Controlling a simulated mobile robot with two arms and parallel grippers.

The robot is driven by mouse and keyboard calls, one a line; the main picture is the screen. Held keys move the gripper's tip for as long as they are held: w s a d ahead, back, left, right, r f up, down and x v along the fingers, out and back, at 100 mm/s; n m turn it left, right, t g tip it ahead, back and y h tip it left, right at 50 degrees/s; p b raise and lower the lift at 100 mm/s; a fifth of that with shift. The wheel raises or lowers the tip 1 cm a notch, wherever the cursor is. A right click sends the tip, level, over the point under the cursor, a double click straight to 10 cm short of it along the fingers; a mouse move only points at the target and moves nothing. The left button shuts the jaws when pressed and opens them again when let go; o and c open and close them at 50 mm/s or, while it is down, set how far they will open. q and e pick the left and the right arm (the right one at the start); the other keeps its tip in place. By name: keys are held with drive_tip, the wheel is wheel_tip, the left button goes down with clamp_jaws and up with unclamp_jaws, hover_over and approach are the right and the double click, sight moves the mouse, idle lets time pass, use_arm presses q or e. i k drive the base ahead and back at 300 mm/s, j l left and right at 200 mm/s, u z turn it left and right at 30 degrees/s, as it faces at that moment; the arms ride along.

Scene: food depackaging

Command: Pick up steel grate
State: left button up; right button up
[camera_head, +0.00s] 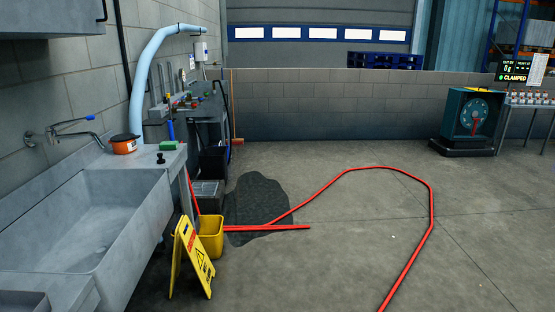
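I cannot make out a steel grate in the head view. A grey sink basin (105,222) stands along the left wall and looks empty. A grey metal edge or tray (22,302) shows at the bottom left corner, cut off by the frame; I cannot tell what it is. Neither of my grippers is in view.
A yellow warning sign (193,257) and yellow bucket (211,236) stand beside the sink. A red hose (431,215) loops over the floor, across a dark patch (258,200). A dial machine (472,115) stands back right. The right foreground floor is clear.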

sight(207, 188)
drive_tip(key=i+j, duration=0.1)
drive_tip(key=i, duration=2.1)
drive_tip(key=i+l, duration=0.1)
drive_tip(key=i, duration=2.25)
drive_tip(key=i+u, duration=0.25)
drive_tip(key=i, duration=0.3)
drive_tip(key=i+l+u, duration=0.1)
drive_tip(key=i+u, duration=0.2)
drive_tip(key=i, duration=0.25)
drive_tip(key=i+l+u, duration=0.25)
drive_tip(key=i, duration=0.3)
